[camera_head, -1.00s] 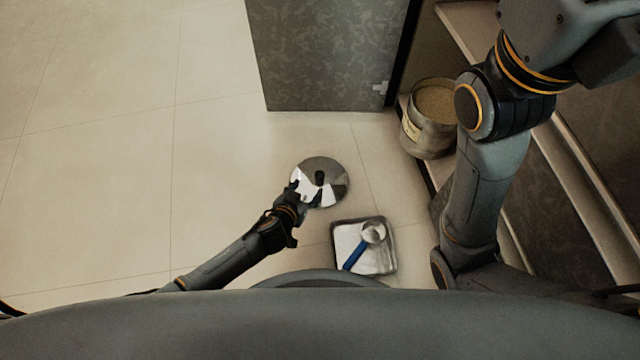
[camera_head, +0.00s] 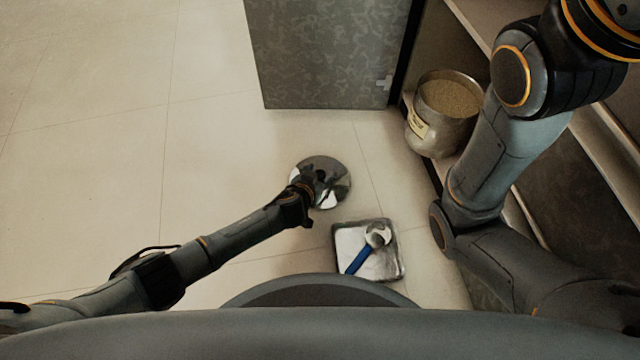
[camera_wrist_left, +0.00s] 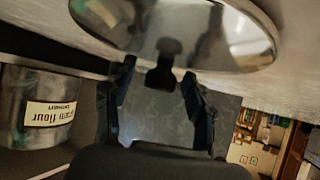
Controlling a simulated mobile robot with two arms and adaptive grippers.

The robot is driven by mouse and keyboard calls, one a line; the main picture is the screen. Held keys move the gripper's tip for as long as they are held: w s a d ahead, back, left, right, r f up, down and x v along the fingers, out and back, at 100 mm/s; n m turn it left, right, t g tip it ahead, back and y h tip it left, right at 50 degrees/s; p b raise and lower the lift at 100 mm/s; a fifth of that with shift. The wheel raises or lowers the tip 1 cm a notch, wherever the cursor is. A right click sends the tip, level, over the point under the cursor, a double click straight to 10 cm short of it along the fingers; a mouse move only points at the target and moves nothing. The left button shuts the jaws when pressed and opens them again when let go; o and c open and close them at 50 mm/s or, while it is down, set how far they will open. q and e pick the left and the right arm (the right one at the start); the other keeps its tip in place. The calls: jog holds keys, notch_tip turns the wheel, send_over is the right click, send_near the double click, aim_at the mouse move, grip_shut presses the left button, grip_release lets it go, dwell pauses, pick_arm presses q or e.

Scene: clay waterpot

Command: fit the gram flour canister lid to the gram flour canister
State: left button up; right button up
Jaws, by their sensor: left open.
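The gram flour canister lid (camera_head: 338,190) is a shiny round metal disc on the floor, with a dark knob in its middle. In the left wrist view the lid (camera_wrist_left: 225,45) fills the top, and its knob lies between my fingers. My left gripper (camera_head: 318,177) is over the lid at the knob; in the left wrist view its fingers (camera_wrist_left: 160,76) are spread either side of the knob. The gram flour canister (camera_head: 427,141) is open and holds tan flour; its label reads in the left wrist view (camera_wrist_left: 38,88). My right gripper is out of the picture.
A square metal tray (camera_head: 394,273) with a blue-handled scoop (camera_head: 361,260) stands on the floor near my base. A grey cabinet door (camera_head: 330,60) stands open behind the lid. The canister stands at the cabinet's low shelf edge. Floor at left is clear.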

pick_arm(q)
grip_shut()
jog(key=shift+r, duration=0.15)
